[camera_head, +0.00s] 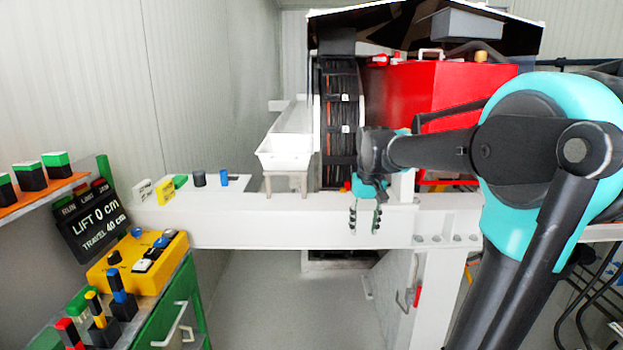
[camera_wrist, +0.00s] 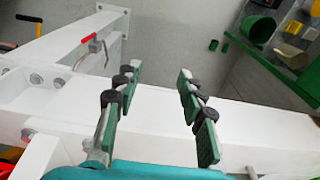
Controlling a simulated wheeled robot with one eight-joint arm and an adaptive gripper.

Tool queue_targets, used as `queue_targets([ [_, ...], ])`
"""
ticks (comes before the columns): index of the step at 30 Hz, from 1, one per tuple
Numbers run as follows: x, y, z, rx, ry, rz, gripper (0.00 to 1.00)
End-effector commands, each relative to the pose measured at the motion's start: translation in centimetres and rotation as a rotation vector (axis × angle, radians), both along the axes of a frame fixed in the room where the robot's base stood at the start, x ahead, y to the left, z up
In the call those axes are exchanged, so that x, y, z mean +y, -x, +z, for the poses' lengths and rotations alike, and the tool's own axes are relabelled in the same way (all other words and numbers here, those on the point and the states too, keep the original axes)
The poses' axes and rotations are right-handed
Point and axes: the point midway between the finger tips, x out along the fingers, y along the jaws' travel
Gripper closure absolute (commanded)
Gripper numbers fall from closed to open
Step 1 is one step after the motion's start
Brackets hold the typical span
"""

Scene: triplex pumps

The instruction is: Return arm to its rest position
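My gripper (camera_head: 364,220) is in the middle of the head view. It hangs at the end of my teal and black arm, with its fingers pointing down in front of the white beam (camera_head: 270,222). In the wrist view my gripper (camera_wrist: 167,85) shows two green-padded fingers spread well apart, with nothing between them. The beam's white top (camera_wrist: 250,125) lies behind the fingers in that view. Whether the fingers touch the beam cannot be told.
A red cabinet (camera_head: 400,95) and a white tray (camera_head: 285,150) stand behind the beam. At the left are a yellow control box (camera_head: 140,262), a lift display (camera_head: 92,222) and a green cabinet (camera_head: 175,310). Grey floor (camera_head: 270,290) is clear below the beam.

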Motion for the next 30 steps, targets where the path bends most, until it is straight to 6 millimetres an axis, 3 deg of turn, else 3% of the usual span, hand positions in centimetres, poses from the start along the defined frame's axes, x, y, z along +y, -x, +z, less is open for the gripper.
queue_targets([
  [5, -1.4, 3.8, -5.6, -0.065, -0.003, -0.002, 0.6],
  [9, -2.8, 8.8, -11.7, -0.141, -0.002, -0.003, 0.6],
  [15, -4.0, 15.4, -18.0, -0.231, 0.004, -0.004, 0.6],
  [21, -4.4, 17.9, -20.2, -0.265, 0.008, -0.004, 0.6],
  [30, -4.4, 17.9, -20.2, -0.266, 0.008, -0.003, 0.6],
])
